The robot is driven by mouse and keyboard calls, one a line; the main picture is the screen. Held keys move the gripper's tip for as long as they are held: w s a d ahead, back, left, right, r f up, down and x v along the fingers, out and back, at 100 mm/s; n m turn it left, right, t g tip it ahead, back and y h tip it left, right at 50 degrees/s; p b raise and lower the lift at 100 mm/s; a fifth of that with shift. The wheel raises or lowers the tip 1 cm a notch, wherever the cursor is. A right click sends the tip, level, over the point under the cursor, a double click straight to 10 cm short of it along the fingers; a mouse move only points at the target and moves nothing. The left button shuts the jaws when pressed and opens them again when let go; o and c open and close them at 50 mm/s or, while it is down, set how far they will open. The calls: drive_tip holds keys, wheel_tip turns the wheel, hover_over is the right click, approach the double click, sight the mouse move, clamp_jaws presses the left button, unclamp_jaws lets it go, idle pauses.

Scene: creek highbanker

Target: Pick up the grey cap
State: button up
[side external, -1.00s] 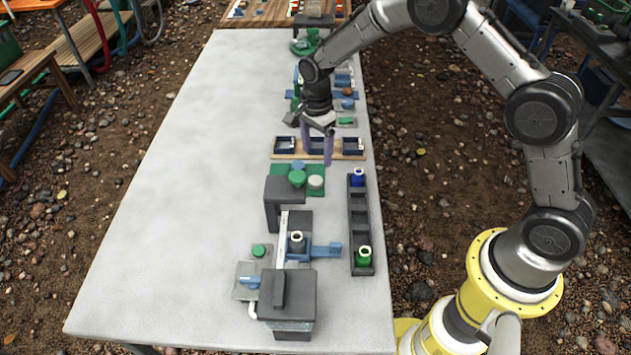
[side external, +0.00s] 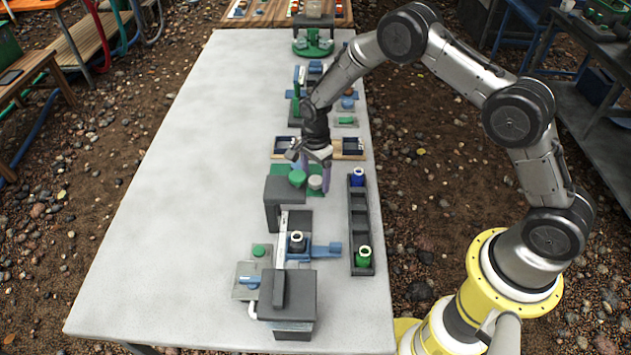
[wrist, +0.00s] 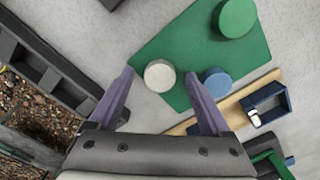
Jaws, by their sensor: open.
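The grey cap (side external: 315,182) is a pale round disc on the green mat (wrist: 180,45). It also shows in the wrist view (wrist: 159,76), near the mat's edge. My gripper (side external: 316,171) is open and above the mat, pointing down. In the wrist view its purple fingertips appear on the left and right of the grey cap, with nothing held. The gap between the fingertips and the cap in height is hard to tell.
A blue cap (wrist: 217,82) sits close to the right finger, and a green cap (wrist: 237,17) sits farther off on the mat. A dark grey stand (side external: 285,190) and a black rack (side external: 359,215) are nearby. The left of the table is clear.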

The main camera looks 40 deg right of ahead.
drive_tip(key=shift+c, duration=0.4)
clamp_jaws()
drive_tip(key=shift+r, duration=0.15)
drive_tip(key=shift+r, duration=0.55)
drive_tip(key=s+r, duration=1.1)
drive_tip(key=s, duration=0.3)
drive_tip(key=shift+d+r, duration=0.35)
drive_tip(key=shift+d, duration=0.1)
